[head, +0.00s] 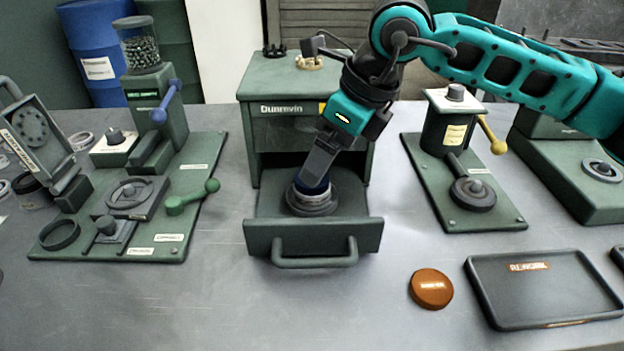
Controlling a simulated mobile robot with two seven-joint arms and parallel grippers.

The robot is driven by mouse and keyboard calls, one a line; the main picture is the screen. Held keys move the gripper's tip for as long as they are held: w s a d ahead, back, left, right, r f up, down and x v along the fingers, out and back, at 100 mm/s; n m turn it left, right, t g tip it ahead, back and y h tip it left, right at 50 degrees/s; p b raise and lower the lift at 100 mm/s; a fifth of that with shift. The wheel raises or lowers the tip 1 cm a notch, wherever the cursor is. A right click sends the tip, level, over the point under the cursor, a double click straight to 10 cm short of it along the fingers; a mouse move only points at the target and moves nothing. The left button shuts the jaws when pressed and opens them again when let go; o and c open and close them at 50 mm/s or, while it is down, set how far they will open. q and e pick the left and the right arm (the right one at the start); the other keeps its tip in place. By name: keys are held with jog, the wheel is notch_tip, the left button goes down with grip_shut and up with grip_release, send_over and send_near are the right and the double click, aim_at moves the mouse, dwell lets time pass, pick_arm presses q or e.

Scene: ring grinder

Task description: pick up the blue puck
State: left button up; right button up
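The blue puck (311,188) is a small strip of dark blue showing under my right gripper. It sits inside or on a silver ring on a round dark holder (309,208) in the pulled-out green drawer (262,208). My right gripper (313,180) points down at the puck, its fingers right over or against it. The fingers are seen edge-on and hide most of the puck, so I cannot tell whether they are closed on it. My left gripper is not in view.
The drawer belongs to the Dunnevin cabinet (262,140). A green fixture board (205,150) with levers stands left, and a yellow-handled press (440,135) stands right. An orange-brown puck (431,288) and a dark rework tray (500,300) lie front right. The front left table (130,310) is clear.

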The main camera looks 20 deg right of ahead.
aim_at(324, 185)
jog(key=x, duration=0.4)
jog(key=shift+w+f, duration=0.25)
jog(key=shift+f, duration=0.05)
jog(key=shift+d, duration=0.1)
jog(key=c, duration=1.3)
